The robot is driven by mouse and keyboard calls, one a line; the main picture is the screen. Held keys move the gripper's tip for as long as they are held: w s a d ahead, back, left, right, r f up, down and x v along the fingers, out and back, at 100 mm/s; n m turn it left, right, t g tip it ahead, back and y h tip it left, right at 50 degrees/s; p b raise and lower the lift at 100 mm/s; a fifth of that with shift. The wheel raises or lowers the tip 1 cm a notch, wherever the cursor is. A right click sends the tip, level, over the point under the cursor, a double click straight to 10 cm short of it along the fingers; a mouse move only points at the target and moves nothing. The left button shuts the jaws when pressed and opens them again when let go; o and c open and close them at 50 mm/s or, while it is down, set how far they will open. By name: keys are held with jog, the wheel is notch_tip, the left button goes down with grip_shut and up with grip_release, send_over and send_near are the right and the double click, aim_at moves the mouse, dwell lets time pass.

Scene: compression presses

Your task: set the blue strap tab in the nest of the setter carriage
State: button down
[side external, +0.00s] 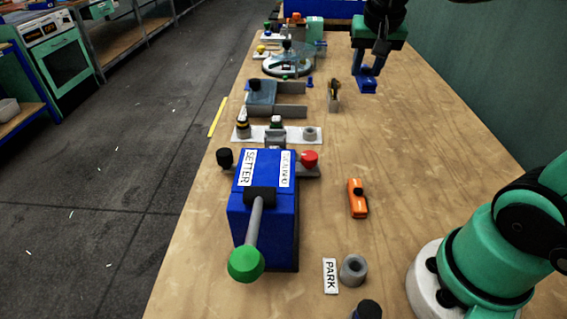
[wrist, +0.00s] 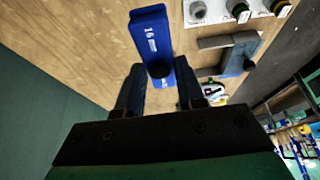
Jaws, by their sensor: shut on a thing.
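The blue strap tab (side external: 367,86) hangs below my gripper (side external: 371,71) at the far right of the table, above the wood. In the wrist view the tab (wrist: 151,35) is a long blue bar marked 16 with a dark round spot, held between the two fingers of my gripper (wrist: 160,78). The blue setter press (side external: 265,205), labelled SETTER, stands in the front middle, well away from the tab. It has a green-knobbed lever (side external: 246,263). A small grey part (side external: 276,139) sits at its back; I cannot clearly make out the carriage nest.
A white plate (side external: 300,136) with several small parts stands behind the press. Behind it are grey rails (side external: 290,112) and an upright brown-grey piece (side external: 334,97). An orange tool (side external: 357,198), a PARK label (side external: 330,276) and a grey ring (side external: 353,269) lie right. The right-middle table is clear.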

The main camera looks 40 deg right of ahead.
jog(key=shift+a+r, duration=0.1)
jog(key=shift+r, duration=0.25)
jog(key=w+a+f, duration=0.2)
jog(key=w+a, duration=0.1)
jog(key=a, duration=0.4)
jog(key=w+a+f, duration=0.2)
jog(key=w+a, duration=0.2)
jog(key=a, duration=0.3)
jog(key=shift+w+a+f, duration=0.25)
jog(key=shift+a+f, duration=0.15)
jog(key=shift+f, duration=3.7)
jog(key=shift+c, duration=2.3)
grip_release()
